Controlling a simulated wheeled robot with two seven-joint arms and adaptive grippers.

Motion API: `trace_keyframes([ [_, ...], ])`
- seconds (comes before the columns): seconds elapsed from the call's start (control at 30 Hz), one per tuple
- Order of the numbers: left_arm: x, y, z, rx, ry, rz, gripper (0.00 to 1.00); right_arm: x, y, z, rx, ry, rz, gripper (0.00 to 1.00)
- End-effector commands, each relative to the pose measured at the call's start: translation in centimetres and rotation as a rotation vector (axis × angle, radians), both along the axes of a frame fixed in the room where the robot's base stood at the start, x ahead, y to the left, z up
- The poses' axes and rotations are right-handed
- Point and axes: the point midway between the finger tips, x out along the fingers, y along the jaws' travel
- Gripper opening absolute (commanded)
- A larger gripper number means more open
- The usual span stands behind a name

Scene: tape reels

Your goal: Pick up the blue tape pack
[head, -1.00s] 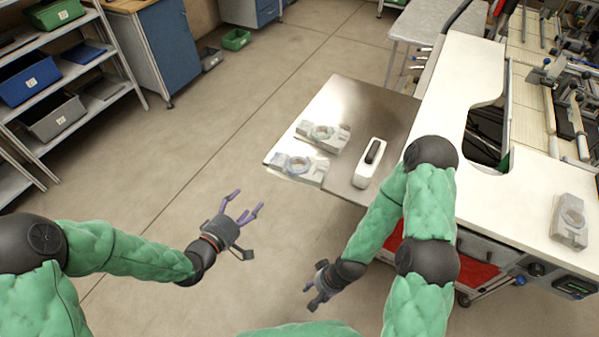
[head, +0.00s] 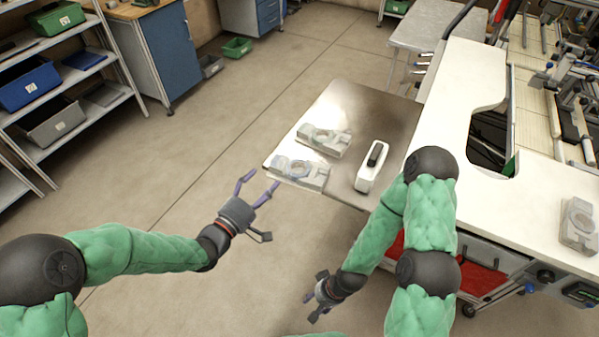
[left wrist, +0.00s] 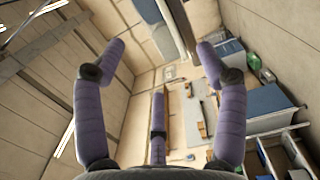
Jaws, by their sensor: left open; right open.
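A pale tape pack with a bluish ring, which looks like the blue tape pack (head: 312,181), lies at the near left corner of the grey side table. A second pale pack with a greyer ring (head: 325,141) lies just behind it. My left gripper (head: 262,180) is open and empty, left of the bluish pack and apart from it. Its spread purple fingers show in the left wrist view (left wrist: 158,75), with no pack between them. My right gripper (head: 311,305) hangs low in front of the table, open and empty.
A white object with a black top (head: 371,167) stands on the side table (head: 385,115), right of the packs. Another pale pack (head: 579,222) lies on the white workbench (head: 500,200). Shelves with bins (head: 60,120) stand at the left. The floor between is clear.

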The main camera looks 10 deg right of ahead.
Motion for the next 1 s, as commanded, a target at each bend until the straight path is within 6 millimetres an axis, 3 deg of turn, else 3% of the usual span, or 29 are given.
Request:
trace_keyframes([
  [0.3,3.1,-2.5,-0.3,0.000,0.000,-0.001,0.72,0.0,0.0,-1.7,0.000,0.000,0.000,0.50],
  [0.57,3.4,-2.7,-0.2,0.000,0.001,0.000,0.72,0.0,0.0,-1.6,0.000,0.000,0.000,0.50],
  [0.63,3.4,-2.7,-0.2,0.000,0.001,0.000,0.61,0.0,0.0,-1.6,0.000,0.000,0.000,0.50],
  [0.83,3.3,-2.7,-0.2,0.001,0.001,0.000,0.04,0.0,0.0,-1.6,0.000,0.000,0.000,0.50],
  [1.0,3.4,-2.6,-0.2,0.001,0.001,0.000,0.04,0.0,0.0,-1.6,0.000,0.000,0.000,0.50],
])
